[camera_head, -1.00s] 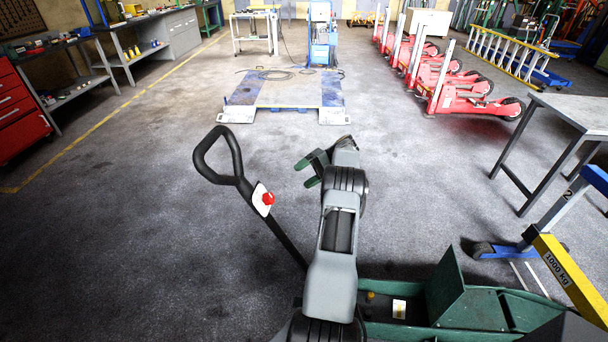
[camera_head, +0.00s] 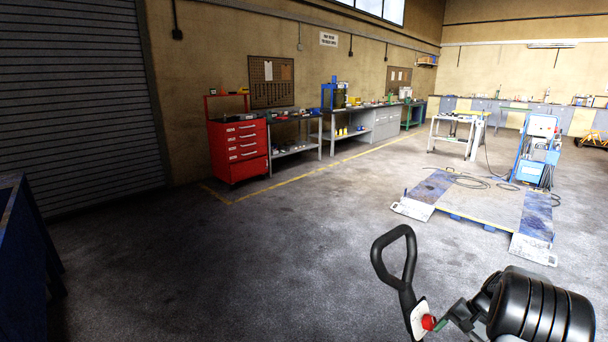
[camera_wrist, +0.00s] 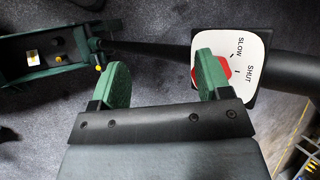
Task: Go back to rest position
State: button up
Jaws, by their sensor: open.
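The trolley jack's black loop handle (camera_head: 376,262) rises at the lower right of the head view. Its white plate (camera_head: 417,318) carries a red knob (camera_head: 429,322). In the wrist view my gripper (camera_wrist: 163,80) has its two green fingers apart, with nothing between them but the floor and the dark handle shaft beyond. The right finger partly covers the red knob (camera_wrist: 226,75) on the plate (camera_wrist: 252,48), marked "SLOW" and "SHUT". I cannot tell whether they touch. The jack's green body (camera_wrist: 40,60) is at the upper left of the wrist view.
A red drawer cabinet (camera_head: 240,150) and workbenches line the left wall. A low platform with blue ramps (camera_head: 480,206) lies at the right, with a blue machine (camera_head: 535,155) behind. A blue bench (camera_head: 20,260) stands at the left edge. The middle floor is clear.

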jog(key=s+a+r+n+t+h+p, duration=0.1)
jog(key=s+a+r+n+h, duration=0.1)
jog(key=a, duration=0.6)
jog(key=s+a+r+n+t+h, duration=0.1)
jog(key=s+a+r+n, duration=0.3)
jog(key=a+r, duration=0.5)
jog(key=s+a+r+n+t+h+p, duration=0.1)
jog(key=s+a+r+n+h, duration=0.2)
jog(key=s+a+r, duration=0.2)
jog(key=s+a, duration=0.1)
jog(key=a, duration=0.2)
jog(key=shift+a+r+n+p, duration=0.2)
jog(key=shift+r+n+p, duration=0.1)
jog(key=shift+r+p, duration=0.05)
jog(key=shift+s+a+r, duration=0.1)
jog(key=shift+a, duration=0.2)
jog(key=shift+c, duration=0.3)
